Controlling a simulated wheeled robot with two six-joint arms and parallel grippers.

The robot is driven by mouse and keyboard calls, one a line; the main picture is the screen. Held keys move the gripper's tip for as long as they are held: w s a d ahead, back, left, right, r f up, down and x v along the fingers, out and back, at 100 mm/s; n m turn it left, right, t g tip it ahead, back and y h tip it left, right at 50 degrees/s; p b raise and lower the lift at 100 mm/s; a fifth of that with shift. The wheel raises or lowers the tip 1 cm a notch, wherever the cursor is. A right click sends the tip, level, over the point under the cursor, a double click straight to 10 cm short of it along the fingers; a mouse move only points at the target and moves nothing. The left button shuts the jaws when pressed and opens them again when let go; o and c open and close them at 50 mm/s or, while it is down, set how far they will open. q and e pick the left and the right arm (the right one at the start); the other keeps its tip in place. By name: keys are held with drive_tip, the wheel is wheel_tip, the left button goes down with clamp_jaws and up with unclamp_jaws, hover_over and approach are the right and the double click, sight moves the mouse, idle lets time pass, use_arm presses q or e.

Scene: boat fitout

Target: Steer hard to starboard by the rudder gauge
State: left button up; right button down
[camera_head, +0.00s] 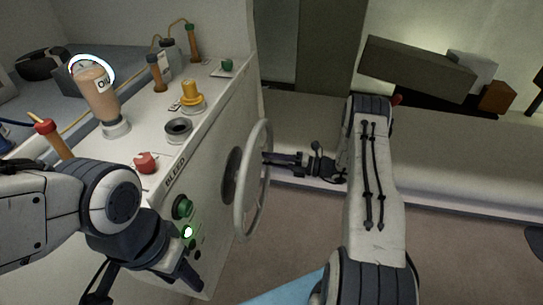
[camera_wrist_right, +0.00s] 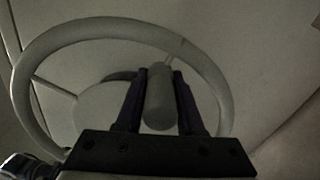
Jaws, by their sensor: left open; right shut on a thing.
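The grey steering wheel (camera_head: 241,185) stands upright on the side face of the white console (camera_head: 219,130). In the right wrist view its rim (camera_wrist_right: 112,30) arcs around a pale cylindrical knob (camera_wrist_right: 159,98). My right gripper (camera_head: 270,159) reaches the wheel from the right; in the right wrist view its two dark fingers (camera_wrist_right: 160,95) are closed on both sides of the knob. My left gripper (camera_head: 186,272) is low at the front left, beside the console's side face, open, with no object seen in it.
Green buttons (camera_head: 183,207) sit on the side face near my left gripper. A long pale bench (camera_head: 460,165) runs behind my right arm.

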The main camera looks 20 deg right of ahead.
drive_tip(key=shift+s+a+f+m+b, duration=0.15)
drive_tip(key=shift+s+f+m+b, duration=0.15)
drive_tip(key=shift+f, duration=0.35)
drive_tip(key=shift+s+a+f+m+b, duration=0.1)
drive_tip(key=shift+s+f+m+b, duration=0.1)
drive_tip(key=shift+f+m, duration=0.35)
drive_tip(key=shift+s+a+f+m+b, duration=0.15)
drive_tip(key=shift+f+m+b, duration=0.1)
drive_tip(key=shift+f, duration=0.45)
drive_tip(key=c, duration=0.9)
unclamp_jaws()
drive_tip(key=b+v, duration=0.2)
drive_tip(key=v, duration=0.8)
drive_tip(key=shift+s+d, duration=0.15)
